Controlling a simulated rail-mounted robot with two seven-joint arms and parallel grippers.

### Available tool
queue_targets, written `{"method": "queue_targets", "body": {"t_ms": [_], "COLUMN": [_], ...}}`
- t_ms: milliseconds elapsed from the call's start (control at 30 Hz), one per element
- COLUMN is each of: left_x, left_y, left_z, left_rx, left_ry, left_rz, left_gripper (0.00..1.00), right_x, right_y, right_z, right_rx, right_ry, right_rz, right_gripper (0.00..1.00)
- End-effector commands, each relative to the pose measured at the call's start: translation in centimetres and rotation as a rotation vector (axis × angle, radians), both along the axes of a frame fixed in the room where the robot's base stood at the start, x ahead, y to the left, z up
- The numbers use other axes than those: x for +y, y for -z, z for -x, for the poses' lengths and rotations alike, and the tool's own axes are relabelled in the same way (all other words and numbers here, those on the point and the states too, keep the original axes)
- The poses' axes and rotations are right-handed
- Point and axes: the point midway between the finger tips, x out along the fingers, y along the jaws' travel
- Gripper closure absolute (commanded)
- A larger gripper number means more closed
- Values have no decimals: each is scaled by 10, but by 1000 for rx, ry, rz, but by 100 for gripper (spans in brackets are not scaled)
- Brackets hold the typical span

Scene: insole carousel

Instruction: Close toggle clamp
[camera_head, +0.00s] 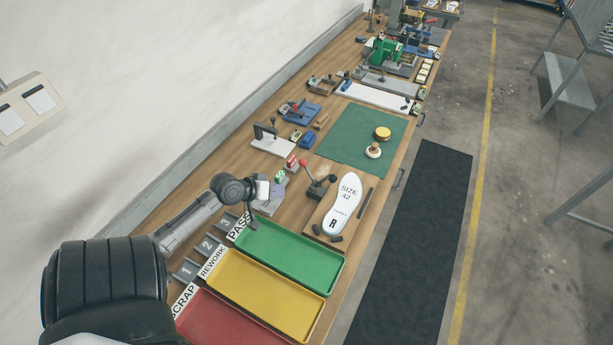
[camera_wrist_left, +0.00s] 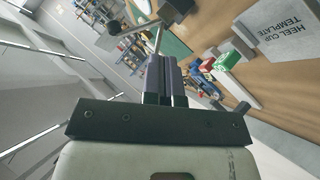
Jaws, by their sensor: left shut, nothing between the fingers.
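The toggle clamp (camera_head: 316,190) stands at the left edge of the wooden insole board, with a red-tipped lever (camera_head: 304,164) slanting up and left and a black knob (camera_head: 333,178) on its right. The white size 42 insole (camera_head: 345,203) lies on the board. My left gripper (camera_head: 277,189) is left of the clamp, above the grey heel cup template block. In the left wrist view its fingers (camera_wrist_left: 166,80) are shut and empty. A metal rod (camera_wrist_left: 158,38) shows just beyond their tips; whether they touch it is unclear. My right gripper is out of view.
Green (camera_head: 290,250), yellow (camera_head: 262,292) and red (camera_head: 222,322) trays lie on the bench nearer me. The heel cup template block (camera_wrist_left: 288,32) and small red and green blocks (camera_wrist_left: 228,60) are close to the gripper. A green mat (camera_head: 350,135) lies beyond the clamp.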

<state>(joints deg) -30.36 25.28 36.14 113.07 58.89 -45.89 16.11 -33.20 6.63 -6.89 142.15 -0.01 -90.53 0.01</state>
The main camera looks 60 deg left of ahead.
Motion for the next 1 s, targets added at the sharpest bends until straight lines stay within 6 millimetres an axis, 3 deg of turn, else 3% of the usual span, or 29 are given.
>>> {"method": "queue_targets", "body": {"t_ms": [200,367,567,1000], "left_x": [10,17,18,24], "left_y": [-32,-41,-36,-13], "left_z": [-18,-22,-41,-118], "left_rx": [-273,-341,-340,-337], "left_ry": [-180,-241,-248,-245], "left_rz": [254,311,330,326], "left_gripper": [100,100,100,100], "right_x": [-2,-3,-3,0], "right_y": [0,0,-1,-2], "right_z": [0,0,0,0], "right_rx": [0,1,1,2], "right_ry": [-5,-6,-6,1], "right_rz": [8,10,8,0], "right_gripper": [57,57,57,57]}}
